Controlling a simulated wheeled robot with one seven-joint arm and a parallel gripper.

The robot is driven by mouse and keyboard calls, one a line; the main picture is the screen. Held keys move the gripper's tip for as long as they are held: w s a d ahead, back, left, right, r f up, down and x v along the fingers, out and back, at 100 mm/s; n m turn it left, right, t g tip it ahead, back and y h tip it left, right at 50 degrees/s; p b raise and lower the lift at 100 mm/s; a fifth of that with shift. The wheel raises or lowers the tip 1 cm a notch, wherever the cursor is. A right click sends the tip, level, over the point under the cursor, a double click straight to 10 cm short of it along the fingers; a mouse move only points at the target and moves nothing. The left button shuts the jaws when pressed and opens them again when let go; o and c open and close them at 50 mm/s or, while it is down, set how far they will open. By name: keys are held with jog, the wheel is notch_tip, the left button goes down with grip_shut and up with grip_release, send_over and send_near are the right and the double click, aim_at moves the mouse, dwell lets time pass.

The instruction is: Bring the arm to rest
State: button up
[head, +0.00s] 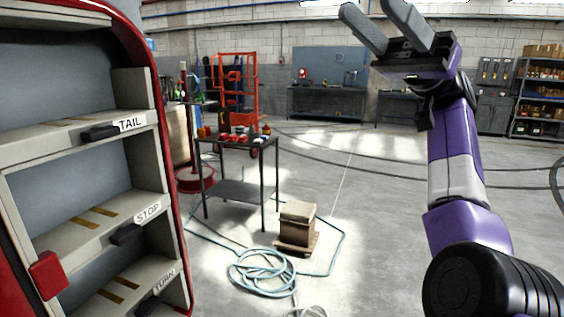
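My arm (455,178) rises on the right side of the head view, purple with a white band and a dark lower joint. My gripper (368,9) is at its top end, raised and pointing up and to the left. Its two grey fingers stand apart with nothing between them. The gripper is open and empty, touching nothing that I can see.
A red-framed shelf unit (85,134) with TAIL, STOP and TURN labels stands close on the left. A metal table (240,145) with small red items, a box (297,224) and a coiled hose (262,272) stand mid-floor. The floor between them and my arm is clear.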

jog(key=w+a+r+m+t+y, duration=0.1)
jog(key=w+r+m+t+y, duration=0.2)
jog(key=w+m+t, duration=0.25)
jog(key=w+d+f+m+t+h, duration=0.2)
jog(key=w+f+m+t+h, duration=0.2)
jog(key=w+f+m+t, duration=1.25)
jog(key=s+d+f+m+t+h, duration=0.1)
jog(key=d+f+m+t+h, duration=0.35)
jog(key=f+t+h, duration=0.6)
jog(key=s+d+f+m+g+h, duration=0.1)
jog(key=s+d+f+h, duration=0.15)
jog(key=f, duration=0.65)
jog(key=s+d+f+m+h, duration=0.15)
jog(key=s+d+f, duration=0.25)
jog(key=f, duration=0.4)
jog(key=s+d+f+n+h, duration=0.1)
jog(key=s+f+h, duration=0.3)
jog(key=s, duration=0.5)
jog(key=s+d+f+h, duration=0.1)
jog(key=s+d+f, duration=0.1)
jog(key=s+f, duration=0.55)
jog(key=s+a+f+n+g, duration=0.1)
jog(key=s+a+n+g, duration=0.1)
jog(key=s, duration=1.6)
jog(key=s+a+f+n+g+p, duration=0.1)
jog(key=s+a, duration=0.3)
jog(key=s, duration=1.5)
jog(key=shift+f+n+g+y, duration=0.4)
jog(key=shift+n+g+y, duration=0.05)
jog(key=shift+n+g, duration=0.3)
